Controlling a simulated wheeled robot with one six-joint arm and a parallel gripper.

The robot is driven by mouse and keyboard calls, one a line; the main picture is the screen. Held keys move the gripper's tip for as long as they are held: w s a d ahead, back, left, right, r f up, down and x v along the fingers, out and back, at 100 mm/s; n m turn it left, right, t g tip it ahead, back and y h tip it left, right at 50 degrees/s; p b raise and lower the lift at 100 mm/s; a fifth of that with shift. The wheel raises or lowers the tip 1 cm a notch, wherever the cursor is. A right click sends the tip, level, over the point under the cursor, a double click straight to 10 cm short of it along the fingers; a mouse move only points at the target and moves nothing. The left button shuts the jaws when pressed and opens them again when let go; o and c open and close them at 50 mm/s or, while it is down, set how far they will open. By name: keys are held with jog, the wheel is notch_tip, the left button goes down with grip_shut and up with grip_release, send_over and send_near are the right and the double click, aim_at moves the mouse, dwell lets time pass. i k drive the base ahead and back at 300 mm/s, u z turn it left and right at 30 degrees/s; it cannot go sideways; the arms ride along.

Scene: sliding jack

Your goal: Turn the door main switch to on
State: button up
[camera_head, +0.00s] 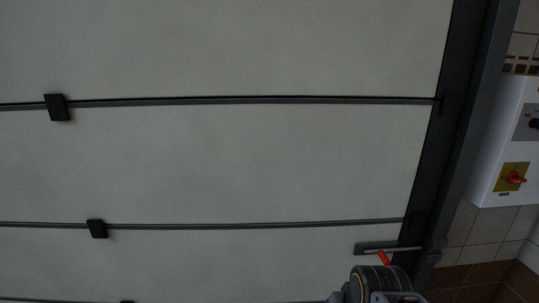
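A white control box (499,150) is mounted on the tiled wall at the right edge. On its lower part is a yellow plate (513,178) with a red rotary switch (516,178), its handle pointing roughly sideways. Which position it is in cannot be read. Above it is a grey plate with a black knob (534,124), cut by the picture edge. Part of my arm shows at the bottom, well below and left of the box. My gripper's fingers do not show.
A large pale sectional door (230,160) fills most of the view, with dark seams and small black brackets. A dark frame post (460,130) stands between door and box. A metal latch with a red handle (384,258) sits at the door's lower right, just above my arm.

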aim_at(514, 177)
jog(key=z, duration=1.65)
